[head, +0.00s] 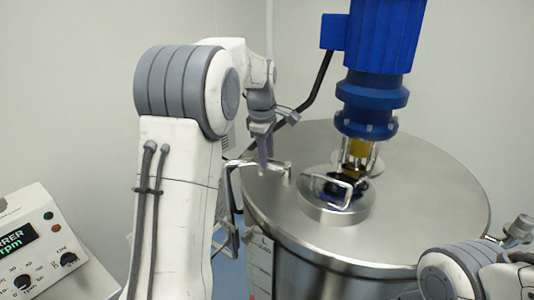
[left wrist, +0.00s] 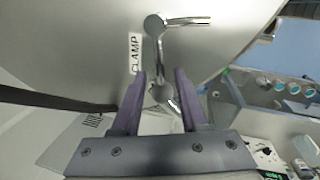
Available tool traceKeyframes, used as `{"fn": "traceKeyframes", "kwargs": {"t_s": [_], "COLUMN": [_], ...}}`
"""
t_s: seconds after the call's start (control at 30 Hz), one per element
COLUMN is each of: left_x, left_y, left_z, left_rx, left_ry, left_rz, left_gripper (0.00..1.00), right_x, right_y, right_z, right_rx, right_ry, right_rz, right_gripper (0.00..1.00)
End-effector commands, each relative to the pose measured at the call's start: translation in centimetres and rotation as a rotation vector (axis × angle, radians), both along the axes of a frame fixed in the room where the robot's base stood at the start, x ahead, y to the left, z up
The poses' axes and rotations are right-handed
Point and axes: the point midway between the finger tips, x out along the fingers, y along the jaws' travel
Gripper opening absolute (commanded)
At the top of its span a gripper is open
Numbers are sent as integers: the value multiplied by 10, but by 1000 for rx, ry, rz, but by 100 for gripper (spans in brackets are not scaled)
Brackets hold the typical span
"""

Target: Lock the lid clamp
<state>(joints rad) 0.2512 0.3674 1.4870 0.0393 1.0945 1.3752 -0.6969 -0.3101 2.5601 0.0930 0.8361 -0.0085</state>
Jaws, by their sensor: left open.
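The lid clamp (left wrist: 182,21) is a shiny metal piece at the edge of the steel lid, beside a white label reading CLAMP (left wrist: 135,53). In the head view the clamp (head: 277,164) shows at the lid's left rim. My left gripper (left wrist: 161,76) is open. In the left wrist view its purple fingers stand on either side of the clamp's lower rounded end; I cannot tell whether they touch it. In the head view my left gripper (head: 263,146) is just above the clamp, partly hidden. My right arm shows at the lower right, its gripper not clearly visible.
The round steel lid (head: 420,205) tops a steel vessel and carries a blue motor (head: 382,40) and a small hatch (head: 318,210) with a wire handle. A control box (head: 40,245) with knobs stands at the lower left. A dark cable (head: 318,85) runs behind the lid.

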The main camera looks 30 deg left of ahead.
Motion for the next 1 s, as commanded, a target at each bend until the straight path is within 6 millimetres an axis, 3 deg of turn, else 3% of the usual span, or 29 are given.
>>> {"fn": "traceKeyframes", "kwargs": {"t_s": [0.33,0.37,0.4,0.47,1.0], "left_x": [1,1,1,1,1], "left_y": [0,0,0,0,0], "left_z": [-6,-6,-6,-6,-5], "left_rx": [0,0,0,0,0], "left_ry": [1,1,1,1,0], "left_rz": [0,0,0,0,0], "left_gripper": [44,36,21,0,0], "right_x": [0,0,0,0,0], "right_y": [0,0,0,0,0], "right_z": [1,1,1,1,1], "right_rx": [0,0,0,0,0], "right_ry": [0,0,0,0,0], "right_rz": [0,0,0,0,0], "right_gripper": [0,0,0,0,0]}}
